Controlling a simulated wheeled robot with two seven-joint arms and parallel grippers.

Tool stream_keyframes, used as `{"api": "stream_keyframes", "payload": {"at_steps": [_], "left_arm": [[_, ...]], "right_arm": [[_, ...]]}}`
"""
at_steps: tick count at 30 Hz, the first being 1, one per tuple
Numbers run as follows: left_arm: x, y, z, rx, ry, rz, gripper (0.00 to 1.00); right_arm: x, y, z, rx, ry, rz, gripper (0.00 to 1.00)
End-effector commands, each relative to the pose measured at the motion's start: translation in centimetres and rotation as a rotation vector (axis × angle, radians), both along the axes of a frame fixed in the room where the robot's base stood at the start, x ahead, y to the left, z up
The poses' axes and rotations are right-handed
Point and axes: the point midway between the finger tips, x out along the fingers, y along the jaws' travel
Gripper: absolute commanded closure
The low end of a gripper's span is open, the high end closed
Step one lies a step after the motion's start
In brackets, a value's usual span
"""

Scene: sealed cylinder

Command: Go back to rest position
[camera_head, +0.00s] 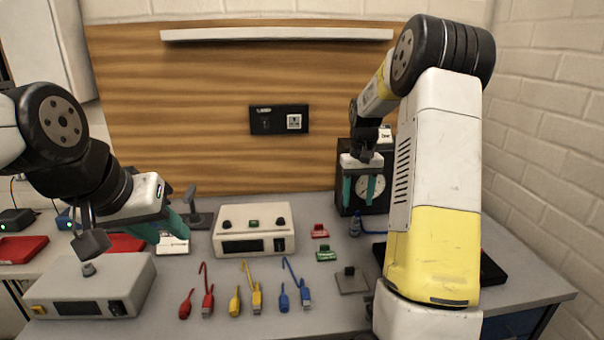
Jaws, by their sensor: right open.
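My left gripper (166,232), with teal fingers, hangs above the left part of the bench, in front of a small white device (173,245). Its fingers are seen at a slant, and I cannot tell how far apart they are. My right gripper (359,200) points down with its two teal fingers apart and nothing visible between them. It is in front of a black box with a round white dial (345,205) at the back right. My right arm covers part of the bench's right side. No sealed cylinder can be made out.
The grey bench (330,318) holds a beige instrument (254,243) in the middle and a grey box (90,290) at front left. Red, yellow and blue leads (256,300) lie in front. Red (320,231) and green (326,254) connectors lie near the centre. A wooden panel (210,110) stands behind.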

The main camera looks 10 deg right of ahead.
Motion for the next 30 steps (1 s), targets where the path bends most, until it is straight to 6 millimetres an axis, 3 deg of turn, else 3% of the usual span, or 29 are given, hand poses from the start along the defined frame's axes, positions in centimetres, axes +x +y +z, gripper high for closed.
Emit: {"api": "stream_keyframes", "payload": {"at_steps": [5,8,12,18,24,30], "left_arm": [[0.0,0.0,0.0,0.0,0.0,0.0,0.64],[0.0,0.0,0.0,0.0,0.0,0.0,0.64],[0.0,0.0,0.0,0.0,0.0,0.0,0.64],[0.0,0.0,0.0,0.0,0.0,0.0,0.64],[0.0,0.0,0.0,0.0,0.0,0.0,0.64],[0.0,0.0,0.0,0.0,0.0,0.0,0.64]], "right_arm": [[-1.7,1.7,3.3,0.006,-0.053,0.011,0.48],[-4.0,3.5,6.2,0.014,-0.109,0.024,0.48],[-7.9,6.1,9.8,0.031,-0.192,0.04,0.48],[-14.1,9.4,13.2,0.065,-0.308,0.063,0.48],[-20.4,12.2,14.5,0.106,-0.423,0.086,0.48],[-25.3,14.1,14.1,0.147,-0.511,0.103,0.48]]}}
